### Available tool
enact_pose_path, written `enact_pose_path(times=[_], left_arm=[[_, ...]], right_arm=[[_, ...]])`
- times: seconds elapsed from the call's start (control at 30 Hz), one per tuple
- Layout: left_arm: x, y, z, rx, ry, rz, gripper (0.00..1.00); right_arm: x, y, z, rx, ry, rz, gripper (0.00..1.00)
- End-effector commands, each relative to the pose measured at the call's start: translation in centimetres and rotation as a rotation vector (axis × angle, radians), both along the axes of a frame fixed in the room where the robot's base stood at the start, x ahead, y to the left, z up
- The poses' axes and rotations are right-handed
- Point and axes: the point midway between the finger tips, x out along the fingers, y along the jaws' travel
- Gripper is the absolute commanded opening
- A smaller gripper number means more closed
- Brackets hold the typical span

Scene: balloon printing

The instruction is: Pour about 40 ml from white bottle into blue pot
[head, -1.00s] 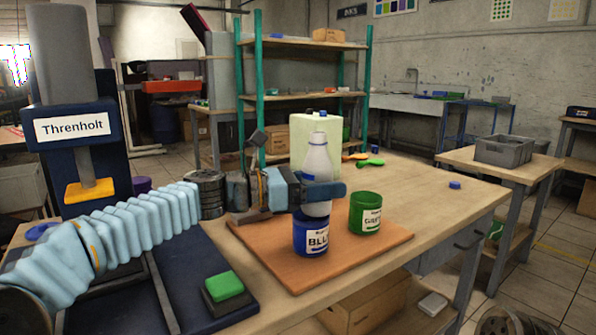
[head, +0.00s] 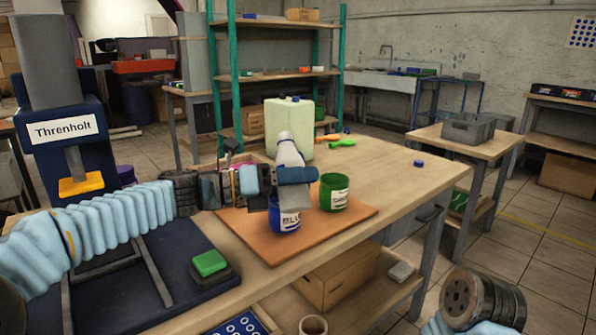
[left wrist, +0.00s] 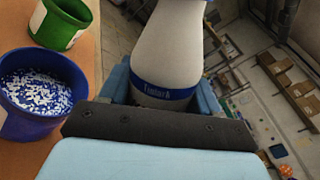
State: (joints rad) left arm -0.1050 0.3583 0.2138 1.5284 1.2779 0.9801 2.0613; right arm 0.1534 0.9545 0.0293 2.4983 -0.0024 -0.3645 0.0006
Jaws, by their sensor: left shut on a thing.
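The white bottle (head: 290,150) is gripped in my left gripper (head: 293,176), which is shut around its body. The bottle leans a little, top toward the left in the head view. The blue pot (head: 284,218) stands on the brown board just below and in front of the gripper. In the left wrist view the bottle (left wrist: 165,50) has a blue label band, and its mouth is out of frame. The blue pot (left wrist: 40,95) is beside it at the left, open, with white and blue speckled contents. No stream shows. My right gripper is not in view.
A green pot (head: 334,192) stands right of the blue pot on the brown board (head: 350,218). A pale canister (head: 290,118), a green tool (head: 342,143) and a blue cap (head: 418,163) are on the table. The table's right side is mostly clear.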

Motion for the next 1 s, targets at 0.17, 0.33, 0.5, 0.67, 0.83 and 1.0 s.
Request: enact_pose_path(times=[0.17, 0.33, 0.5, 0.67, 0.83, 1.0], left_arm=[[-0.1, 0.0, -0.1, -0.018, 0.092, 0.000, 0.24], [-0.2, 0.0, 0.0, -0.020, 0.104, 0.000, 0.24], [-0.3, 0.0, 0.0, -0.025, 0.128, 0.000, 0.24], [-0.4, 0.0, 0.0, -0.029, 0.149, 0.000, 0.24], [-0.5, 0.0, -0.2, -0.030, 0.157, 0.000, 0.24], [-0.5, 0.0, -0.2, -0.030, 0.156, 0.000, 0.24]], right_arm=[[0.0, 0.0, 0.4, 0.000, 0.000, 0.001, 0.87], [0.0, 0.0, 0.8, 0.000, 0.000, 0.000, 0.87], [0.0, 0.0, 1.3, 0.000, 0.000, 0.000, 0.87], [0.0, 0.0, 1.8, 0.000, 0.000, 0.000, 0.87], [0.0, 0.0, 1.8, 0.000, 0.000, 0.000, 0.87], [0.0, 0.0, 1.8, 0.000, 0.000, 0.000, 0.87]])
